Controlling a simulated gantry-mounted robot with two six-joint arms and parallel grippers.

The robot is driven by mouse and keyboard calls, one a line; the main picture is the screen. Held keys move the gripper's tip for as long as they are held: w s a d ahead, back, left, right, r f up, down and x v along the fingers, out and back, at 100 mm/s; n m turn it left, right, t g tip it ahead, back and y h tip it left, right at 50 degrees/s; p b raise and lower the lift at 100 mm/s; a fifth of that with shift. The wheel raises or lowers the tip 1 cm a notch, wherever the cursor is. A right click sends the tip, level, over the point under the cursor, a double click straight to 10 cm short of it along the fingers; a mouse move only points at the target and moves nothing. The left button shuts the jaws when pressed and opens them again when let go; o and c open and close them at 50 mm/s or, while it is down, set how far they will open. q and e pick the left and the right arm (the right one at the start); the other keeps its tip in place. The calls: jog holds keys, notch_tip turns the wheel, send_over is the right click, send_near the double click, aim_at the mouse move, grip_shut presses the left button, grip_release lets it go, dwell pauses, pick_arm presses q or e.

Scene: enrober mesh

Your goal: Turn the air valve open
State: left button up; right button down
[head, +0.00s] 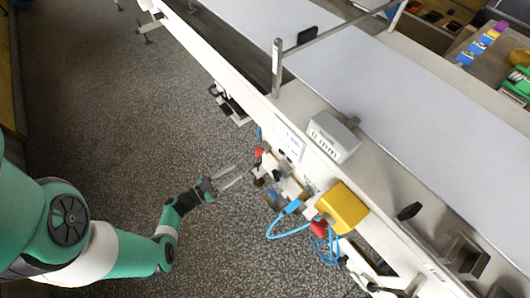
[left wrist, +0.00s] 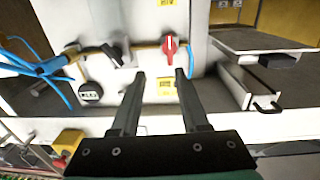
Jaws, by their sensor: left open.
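A red valve handle (left wrist: 170,46) on a white panel shows in the left wrist view, just beyond and between my fingertips. A red part that looks like the same handle (head: 259,153) is on the machine's side in the head view. My left gripper (head: 239,174) is open and empty, its fingers pointing at the machine side, apart from it. In the left wrist view, the left gripper's (left wrist: 160,74) two fingers are spread below the handle, with a gap to it. My right gripper is not in view.
Blue hoses (left wrist: 42,68) and a black gauge (left wrist: 90,92) lie left of the handle. A yellow box (head: 343,206) and another red part (head: 319,227) are on the machine. A grey box (head: 333,136) stands above. The speckled floor (head: 110,110) is open.

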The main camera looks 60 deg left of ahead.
aim_at(256, 154)
pick_arm(q)
jog(key=shift+y, duration=0.5)
jog(key=b+x, duration=0.1)
jog(key=x, duration=0.2)
jog(key=a+b+x, duration=0.1)
jog(key=x, duration=0.2)
jog(key=b+x, duration=0.1)
jog(key=x, duration=0.3)
jog(key=shift+s+a+b, duration=0.1)
jog(key=shift+a+b, duration=0.05)
jog(key=shift+b, duration=0.2)
jog(key=shift+w+a, duration=0.15)
jog(key=shift+w, duration=0.35)
grip_shut()
